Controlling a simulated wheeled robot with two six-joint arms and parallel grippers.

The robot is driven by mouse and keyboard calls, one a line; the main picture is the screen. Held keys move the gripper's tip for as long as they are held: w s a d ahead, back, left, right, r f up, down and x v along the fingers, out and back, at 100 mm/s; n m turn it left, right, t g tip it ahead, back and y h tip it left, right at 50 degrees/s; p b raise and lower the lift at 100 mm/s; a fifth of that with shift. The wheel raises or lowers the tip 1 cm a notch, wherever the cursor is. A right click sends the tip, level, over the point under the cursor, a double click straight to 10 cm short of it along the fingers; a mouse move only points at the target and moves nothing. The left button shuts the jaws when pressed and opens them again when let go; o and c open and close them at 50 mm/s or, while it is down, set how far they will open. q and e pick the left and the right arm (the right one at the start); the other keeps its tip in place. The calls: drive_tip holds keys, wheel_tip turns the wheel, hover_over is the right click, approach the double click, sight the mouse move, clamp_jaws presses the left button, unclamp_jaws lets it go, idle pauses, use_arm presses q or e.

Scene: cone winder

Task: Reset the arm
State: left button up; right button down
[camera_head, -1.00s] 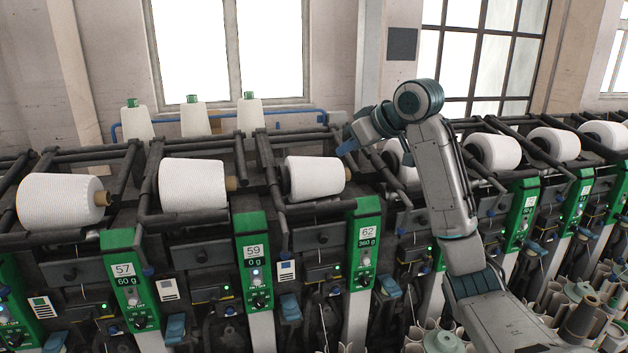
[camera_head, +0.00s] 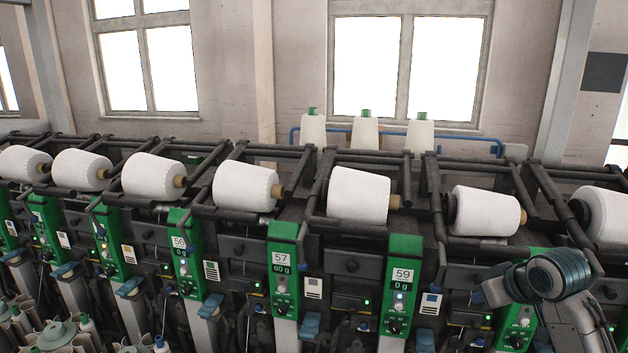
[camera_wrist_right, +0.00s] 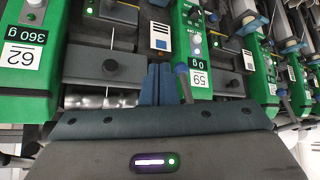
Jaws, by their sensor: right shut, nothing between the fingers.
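My right arm (camera_head: 575,325) is folded low at the lower right of the head view, in front of the winder's green panels. Its dark blue wrist joint (camera_head: 550,275) shows near the panel right of 59. In the right wrist view my right gripper (camera_wrist_right: 158,75) has its blue fingers together and empty. They point at the winder front between the panel marked 62 (camera_wrist_right: 25,55) and the panel marked 59 (camera_wrist_right: 200,82). I cannot tell the gap to the machine. My left gripper is in neither view.
A row of white yarn cones, among them one above panel 59 (camera_head: 358,195), lies in dark cradles along the winder. Dark bars (camera_head: 570,190) stick out near my right arm. Several upright cones (camera_head: 365,134) stand behind. Tubes crowd the lower left.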

drive_tip(key=s+a+f+g+h, duration=0.1)
drive_tip(key=s+a+f, duration=0.2)
drive_tip(key=s+f, duration=0.5)
drive_tip(key=s+a+f+g, duration=0.1)
drive_tip(key=s+a+f, duration=0.2)
drive_tip(key=s+f, duration=0.5)
drive_tip(key=s+a+f+m+g+h, duration=0.1)
drive_tip(key=s+f, duration=0.4)
drive_tip(key=s, duration=0.5)
drive_tip(key=s+a+f+m+g+h, duration=0.1)
drive_tip(key=s+f, duration=0.3)
drive_tip(key=s, duration=0.5)
wheel_tip(320, 180, down, 36)
drive_tip(key=d+g+b, duration=0.1)
drive_tip(key=d+b, duration=0.2)
drive_tip(key=b, duration=0.4)
drive_tip(key=s+f+b, duration=0.2)
drive_tip(key=s+f, duration=0.4)
drive_tip(key=f, duration=0.3)
drive_tip(key=s+f+g+b, duration=0.1)
drive_tip(key=s+f+b, duration=0.2)
drive_tip(key=s+f, duration=0.3)
drive_tip(key=s+d+f+b, duration=0.1)
drive_tip(key=s+f, duration=0.5)
drive_tip(key=f, duration=0.7)
drive_tip(key=shift+s+f+m+g+b, duration=0.15)
drive_tip(key=shift+s+m+g+b, duration=0.2)
drive_tip(key=shift+b, duration=0.4)
